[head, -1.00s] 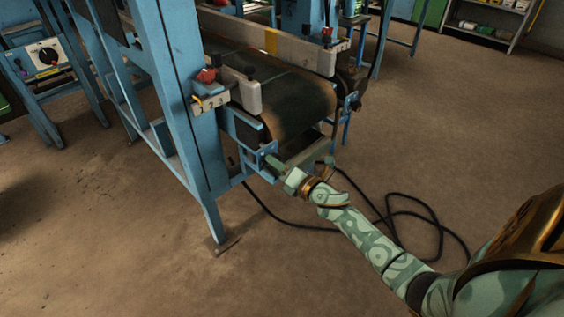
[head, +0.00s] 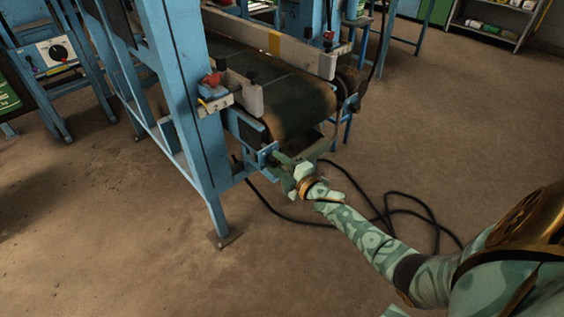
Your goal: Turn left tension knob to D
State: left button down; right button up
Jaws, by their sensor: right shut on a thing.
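The conveyor belt (head: 300,108) ends in a dark roller above a blue bracket (head: 262,156) at its near left corner. My right gripper (head: 280,163) reaches this bracket from the lower right and is shut on the left tension knob there. The fingers hide the knob, so its pointer and any letter marks cannot be read. My left gripper is not in view.
A blue frame leg (head: 215,218) stands left of the bracket. A red knob (head: 212,79) sits above a numbered plate (head: 216,103). A black cable (head: 410,199) loops on the floor. Open floor lies to the right.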

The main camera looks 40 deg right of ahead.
jog(key=shift+d+r+m+p, duration=0.15)
jog(key=shift+r+m+p, duration=0.2)
jog(key=shift+m, duration=0.55)
jog(key=m+p, duration=0.1)
jog(key=m, duration=0.2)
jog(key=shift+m, duration=0.4)
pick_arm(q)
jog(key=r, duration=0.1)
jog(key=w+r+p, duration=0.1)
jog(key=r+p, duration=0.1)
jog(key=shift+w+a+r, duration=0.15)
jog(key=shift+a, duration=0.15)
pick_arm(e)
jog(key=m, duration=1.6)
jog(key=shift+w+d+r+m, duration=0.1)
jog(key=shift+w+d+m, duration=0.05)
jog(key=shift+d+m, duration=0.15)
jog(key=o, duration=0.9)
jog(key=shift+c, duration=0.2)
jog(key=shift+o, duration=0.7)
jog(key=shift+a+f, duration=0.1)
jog(key=shift+f, duration=0.1)
